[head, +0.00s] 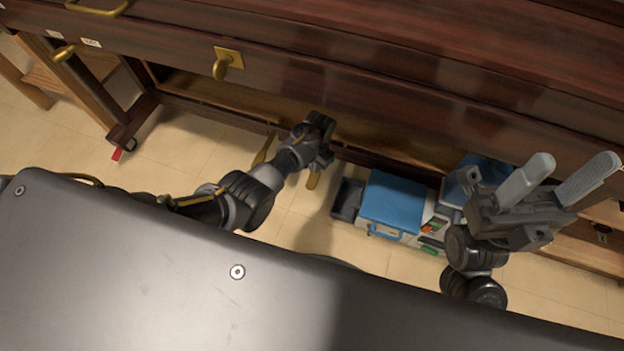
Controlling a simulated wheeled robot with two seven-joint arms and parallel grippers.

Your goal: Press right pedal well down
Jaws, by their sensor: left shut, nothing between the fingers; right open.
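The piano (350,90) has a dark wooden front that fills the upper part of the head view. Two brass pedals stick out low at its base. The left pedal (263,150) is clear of my arm. The right pedal (313,179) shows only in part, below my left gripper. My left gripper (318,138) is shut and empty, right above or at the right pedal and partly covering it. I cannot tell whether it touches the pedal or how far down the pedal is. My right gripper (572,178) is open and empty, raised at the right.
A blue-lidded case (392,200) stands on the floor right of the pedals, with another blue item (470,178) beside it. A brass knob (228,64) sticks out of the piano front. A wooden piano leg (125,135) stands at the left. Tiled floor (180,155) is bare between leg and pedals.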

